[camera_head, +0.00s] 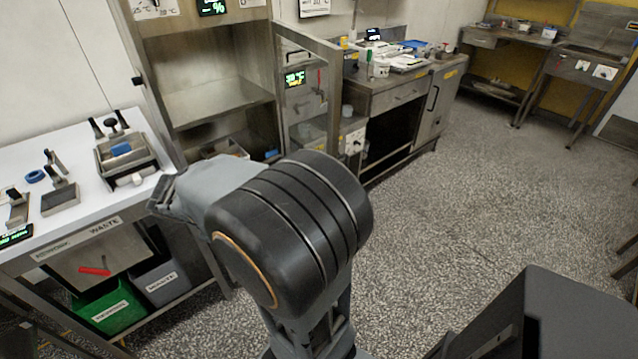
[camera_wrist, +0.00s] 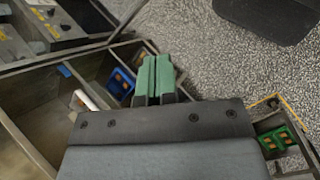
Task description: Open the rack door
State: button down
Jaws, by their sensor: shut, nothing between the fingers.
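The rack (camera_head: 222,105) is a tall steel cabinet at the upper left of the head view, with its shelves exposed. A framed, see-through door panel (camera_head: 335,95) stands at its right side, angled outward, and a bar handle shows near its top. The rack front is uncovered, so the door appears to stand open. My gripper (camera_wrist: 155,78) shows in the wrist view with its green fingertips together and nothing between them. It is over or near open compartments. In the head view my arm hides it, and I cannot tell whether it touches anything.
A white-topped bench (camera_head: 85,185) with tools stands at left, with a green bin (camera_head: 108,308) and a grey bin (camera_head: 163,282) below. A steel counter (camera_head: 405,92) stands right of the rack. Speckled floor is clear at right. Blue (camera_wrist: 122,84) and green (camera_wrist: 277,141) items lie in compartments.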

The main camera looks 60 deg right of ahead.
jog(key=w+d+f+n+g+h+b, duration=0.2)
jog(key=d+n+g+h, duration=0.15)
jog(key=d, duration=0.45)
jog(key=w+d+f+n+g+h+b, duration=0.25)
jog(key=d+h, duration=0.25)
jog(key=d, duration=0.3)
jog(key=r+x, duration=0.1)
jog(key=x, duration=1.2)
jog(key=shift+d+r+n+h, duration=0.2)
jog(key=shift+d+n+h, duration=0.05)
jog(key=shift+n+h, duration=0.1)
jog(key=shift+w, duration=0.15)
